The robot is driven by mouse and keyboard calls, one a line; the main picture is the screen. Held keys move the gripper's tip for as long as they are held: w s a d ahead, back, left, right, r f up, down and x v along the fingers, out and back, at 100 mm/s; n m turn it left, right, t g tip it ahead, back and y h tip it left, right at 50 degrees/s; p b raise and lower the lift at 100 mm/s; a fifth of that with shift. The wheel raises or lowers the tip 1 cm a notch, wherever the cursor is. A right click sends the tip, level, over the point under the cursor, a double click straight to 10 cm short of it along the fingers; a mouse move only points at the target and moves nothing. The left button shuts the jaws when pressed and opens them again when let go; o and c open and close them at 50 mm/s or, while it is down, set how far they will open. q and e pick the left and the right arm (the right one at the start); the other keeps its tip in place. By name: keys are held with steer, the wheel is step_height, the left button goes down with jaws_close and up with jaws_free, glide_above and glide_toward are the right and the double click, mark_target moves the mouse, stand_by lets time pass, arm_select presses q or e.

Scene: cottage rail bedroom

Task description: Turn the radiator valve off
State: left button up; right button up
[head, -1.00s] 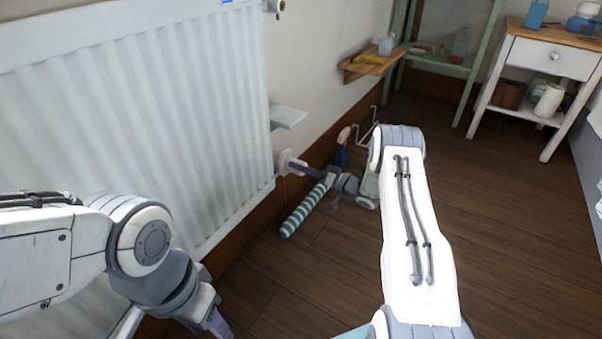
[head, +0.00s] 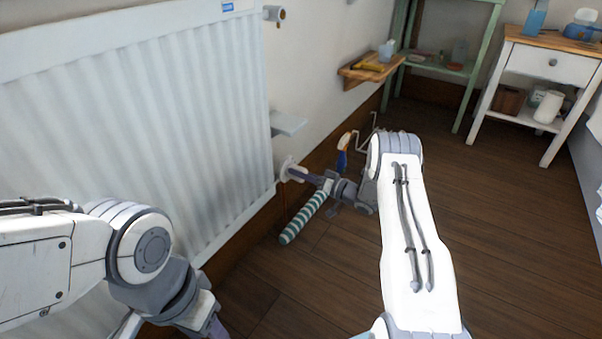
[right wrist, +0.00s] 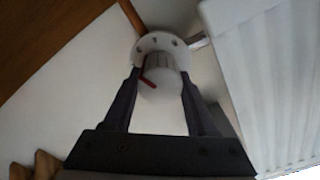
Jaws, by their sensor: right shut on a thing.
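The white radiator (head: 130,110) fills the left of the head view. Its valve (head: 288,166) is at its lower right, low by the wall. In the right wrist view the white valve knob (right wrist: 160,84) has a red pointer line and sits in front of a round white flange with holes. My right gripper (head: 296,172) is shut on the knob, with one dark finger on each side of it in the right wrist view (right wrist: 158,78). My left gripper (head: 216,329) is at the bottom edge of the head view, apart from the radiator valve and mostly cut off.
A small white ledge (head: 288,123) and a wooden shelf (head: 370,72) stick out from the wall. The floor to the right is clear.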

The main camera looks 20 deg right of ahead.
steer(key=n+p, duration=0.1)
steer(key=n, duration=0.2)
steer(key=shift+r+p, duration=0.1)
steer(key=shift+p, duration=0.2)
steer(key=n+p, duration=0.1)
steer(key=n, duration=0.3)
steer(key=shift+s+a+n+p, duration=0.1)
steer(key=shift+s+n+p, duration=0.05)
steer(key=shift+n+p, duration=0.25)
steer(key=n+p, duration=0.1)
steer(key=n, duration=0.3)
steer(key=n+p, duration=0.1)
steer(key=n, duration=0.3)
steer(key=shift+a, duration=0.1)
steer(key=n, duration=0.2)
steer(key=n+p, duration=0.1)
steer(key=n, duration=0.1)
steer(key=shift+s+f+n, duration=0.1)
steer(key=shift+f+n, duration=0.1)
steer(key=shift+n, duration=0.1)
steer(key=n, duration=0.3)
steer(key=shift+f+n+p, duration=0.1)
steer(key=shift+n+p, duration=0.2)
steer(key=n+p, duration=0.1)
steer(key=n, duration=0.3)
steer(key=shift+f+n, duration=0.15)
steer(key=shift+n, duration=1.65)
